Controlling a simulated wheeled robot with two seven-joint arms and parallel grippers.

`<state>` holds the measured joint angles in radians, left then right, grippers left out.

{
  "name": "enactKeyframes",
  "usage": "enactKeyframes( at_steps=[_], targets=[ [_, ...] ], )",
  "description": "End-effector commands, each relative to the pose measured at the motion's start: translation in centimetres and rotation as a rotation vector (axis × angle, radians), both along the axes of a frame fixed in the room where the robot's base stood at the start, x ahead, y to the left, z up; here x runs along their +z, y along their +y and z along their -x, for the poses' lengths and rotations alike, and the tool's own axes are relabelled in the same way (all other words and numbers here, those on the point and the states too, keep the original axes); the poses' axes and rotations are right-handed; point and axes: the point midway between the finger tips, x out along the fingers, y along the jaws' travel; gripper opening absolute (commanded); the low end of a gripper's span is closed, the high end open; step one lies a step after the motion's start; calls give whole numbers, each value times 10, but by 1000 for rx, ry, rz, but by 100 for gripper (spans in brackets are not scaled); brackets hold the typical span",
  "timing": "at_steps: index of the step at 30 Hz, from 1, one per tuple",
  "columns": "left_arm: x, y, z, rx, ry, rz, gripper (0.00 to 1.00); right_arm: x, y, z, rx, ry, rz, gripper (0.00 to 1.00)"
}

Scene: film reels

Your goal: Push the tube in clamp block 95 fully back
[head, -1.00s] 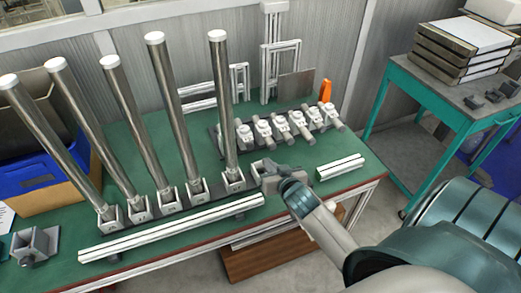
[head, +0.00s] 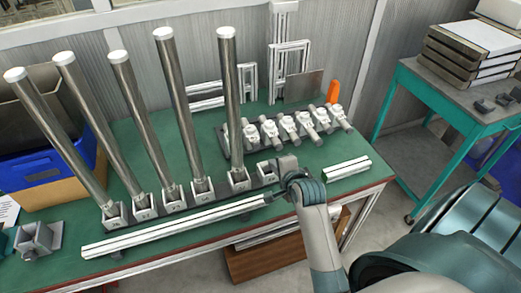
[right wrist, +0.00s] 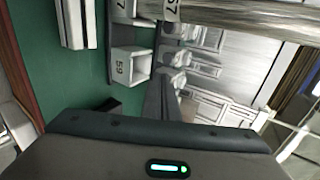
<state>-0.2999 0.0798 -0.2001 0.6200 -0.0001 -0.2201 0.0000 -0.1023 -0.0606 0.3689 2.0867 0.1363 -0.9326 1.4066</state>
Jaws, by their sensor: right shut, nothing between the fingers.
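Several tall steel tubes with white caps stand in a row of small clamp blocks on the green table, leaning by different amounts. The rightmost tube (head: 229,100) stands nearly upright in its block (head: 238,180). The block numbers are too small to read in the head view, so I cannot tell which is 95. In the right wrist view a white block (right wrist: 130,68) has a label that looks like 59, and a steel tube (right wrist: 250,20) crosses the top. My right gripper (head: 274,197) is shut and empty, near the front rail, right of the tube row. My left gripper is out of view.
A long white rail (head: 175,228) lies in front of the blocks, and a short rail (head: 347,168) lies at right. Several small clamps (head: 290,127) sit behind. A blue bin (head: 40,170) stands at left. A teal side table (head: 455,95) is at right.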

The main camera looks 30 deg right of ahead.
Motion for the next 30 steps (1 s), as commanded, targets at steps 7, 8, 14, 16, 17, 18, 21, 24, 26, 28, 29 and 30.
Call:
enactKeyframes(
  at_steps=[7, 8, 14, 16, 17, 18, 21, 24, 26, 28, 29, 30],
  targets=[
    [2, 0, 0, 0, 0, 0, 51, -3, -1, -7, 1, 1, 1, 0],
    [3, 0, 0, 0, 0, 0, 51, -5, -2, -9, 1, 1, 1, 0],
    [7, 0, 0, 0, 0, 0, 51, -15, -7, -28, 2, 2, 3, 0],
    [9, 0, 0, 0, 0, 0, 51, -20, -9, -36, 2, 3, 3, 0],
    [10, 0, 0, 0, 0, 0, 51, -22, -10, -40, 2, 3, 3, 0],
    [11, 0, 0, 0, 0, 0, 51, -25, -11, -45, 2, 3, 3, 0],
    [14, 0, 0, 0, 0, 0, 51, -33, -14, -58, 2, 3, 3, 0],
    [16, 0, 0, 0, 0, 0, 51, -40, -17, -70, 2, 3, 3, 0],
    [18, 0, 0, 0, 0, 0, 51, -44, -19, -77, 2, 2, 3, 0],
    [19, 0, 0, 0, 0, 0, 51, -49, -21, -86, 2, 2, 3, 0],
    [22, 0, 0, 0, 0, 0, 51, -48, -22, -90, 2, 1, 3, 0],
    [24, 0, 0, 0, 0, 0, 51, -47, -23, -96, 2, 2, 3, 0]
  ],
)
